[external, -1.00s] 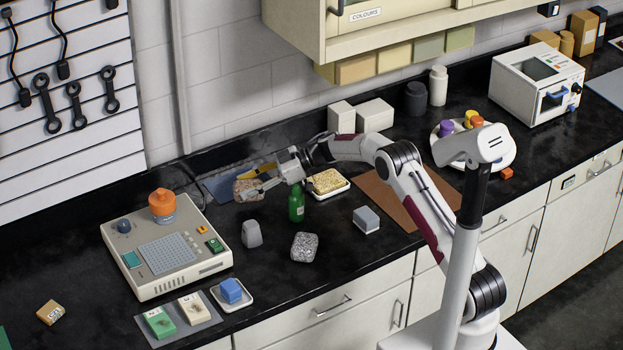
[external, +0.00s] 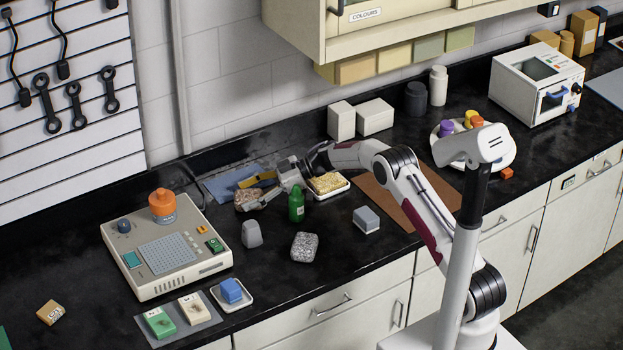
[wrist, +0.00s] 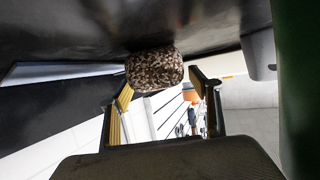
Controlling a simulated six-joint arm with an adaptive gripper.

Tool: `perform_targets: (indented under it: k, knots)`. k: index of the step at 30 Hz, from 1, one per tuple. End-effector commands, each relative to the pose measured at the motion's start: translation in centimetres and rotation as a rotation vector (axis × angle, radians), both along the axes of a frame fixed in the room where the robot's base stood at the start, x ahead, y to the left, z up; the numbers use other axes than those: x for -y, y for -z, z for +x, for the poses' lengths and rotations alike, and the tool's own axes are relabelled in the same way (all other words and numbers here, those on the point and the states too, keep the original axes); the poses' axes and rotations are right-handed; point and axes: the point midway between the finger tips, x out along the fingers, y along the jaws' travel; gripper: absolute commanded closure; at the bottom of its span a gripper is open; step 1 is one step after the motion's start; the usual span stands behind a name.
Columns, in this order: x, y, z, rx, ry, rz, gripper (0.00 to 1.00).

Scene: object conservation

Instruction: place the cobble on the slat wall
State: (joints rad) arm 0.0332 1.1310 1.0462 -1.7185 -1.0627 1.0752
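A brown speckled cobble (external: 246,197) is at the tips of my gripper (external: 256,192), low over the counter near its back edge. The wrist view shows the cobble (wrist: 154,70) between the ends of the two spread fingers (wrist: 160,88). The fingers appear shut on it, though a narrow gap seems to show on the right. Whether the cobble touches the counter is unclear. The white slat wall (external: 75,165) stands at the upper left, with dark wrenches and hooked cords hanging on it. A grey speckled stone (external: 304,247) lies on the counter in front.
A green bottle (external: 296,205) stands close to my gripper, beside a tray of yellow grains (external: 327,184). A blue mat (external: 222,186) lies behind the cobble. A grey weight-like block (external: 252,234) and a beige device (external: 160,245) with an orange-capped bottle (external: 162,205) are leftward.

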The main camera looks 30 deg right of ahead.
Motion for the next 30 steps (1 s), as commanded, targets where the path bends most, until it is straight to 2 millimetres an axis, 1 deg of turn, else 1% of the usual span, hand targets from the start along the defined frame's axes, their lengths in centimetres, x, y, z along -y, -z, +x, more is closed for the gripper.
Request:
perform_targets:
  k: [8,12,17,30]
  knots:
    - [0.0,0.0,0.0,0.0,0.0,0.0,0.38]
    - [0.0,-0.4,0.0,0.001,0.0,0.0,0.38]
    - [1.0,-0.8,-0.4,0.0,0.0,0.0,0.38]
    - [5.4,-2.7,-2.2,0.0,0.0,0.0,0.38]
